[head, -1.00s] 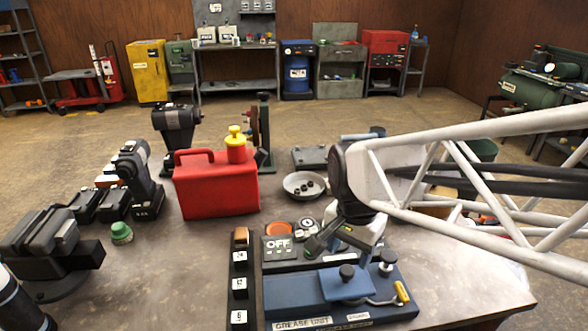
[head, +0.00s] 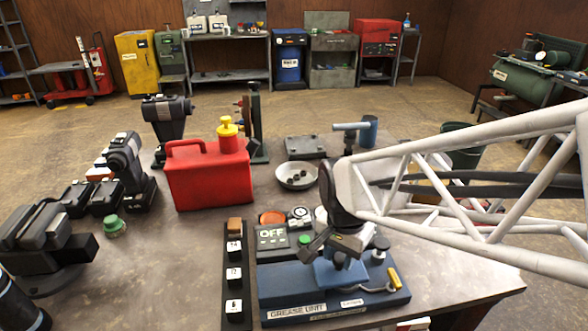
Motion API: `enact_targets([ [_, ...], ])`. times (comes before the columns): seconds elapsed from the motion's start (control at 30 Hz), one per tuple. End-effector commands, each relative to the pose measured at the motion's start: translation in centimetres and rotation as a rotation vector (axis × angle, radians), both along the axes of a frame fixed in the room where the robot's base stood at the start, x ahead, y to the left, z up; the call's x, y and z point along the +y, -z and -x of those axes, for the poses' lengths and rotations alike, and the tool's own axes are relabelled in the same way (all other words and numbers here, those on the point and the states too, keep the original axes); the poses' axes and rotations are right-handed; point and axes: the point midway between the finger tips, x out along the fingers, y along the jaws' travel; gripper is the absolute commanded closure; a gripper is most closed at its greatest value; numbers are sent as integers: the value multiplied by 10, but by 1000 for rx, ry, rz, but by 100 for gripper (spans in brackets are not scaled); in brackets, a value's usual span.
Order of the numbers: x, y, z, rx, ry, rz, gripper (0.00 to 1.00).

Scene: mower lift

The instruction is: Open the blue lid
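The blue lid (head: 345,277) lies flat on the blue grease unit (head: 285,294) at the front middle of the bench in the head view. My gripper (head: 338,257) points down directly over the lid, low and close to it. The lid's dark round knob is mostly hidden behind my gripper, so I cannot tell whether the fingers are around it or just above it. I also cannot tell how far apart the fingers are.
A switch box marked OFF (head: 272,236) stands just behind the unit, and a black strip of numbered blocks (head: 235,275) lies to its left. A dark knob (head: 378,246) and yellow-handled part (head: 394,278) are on the unit's right. A red can (head: 210,178) stands behind left.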

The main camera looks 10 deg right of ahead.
Motion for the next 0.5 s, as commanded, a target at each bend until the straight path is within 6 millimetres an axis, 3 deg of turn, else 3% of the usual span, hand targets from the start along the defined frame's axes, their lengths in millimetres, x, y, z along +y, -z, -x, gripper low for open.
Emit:
enact_targets([
  [0.03, 0, 0, 0, 0, 0, 0, 74],
  [0.2, 0, 0, 0, 0, 0, 0, 100],
  [0.5, 5, 0, 0, 0, -2, 0, 100],
])
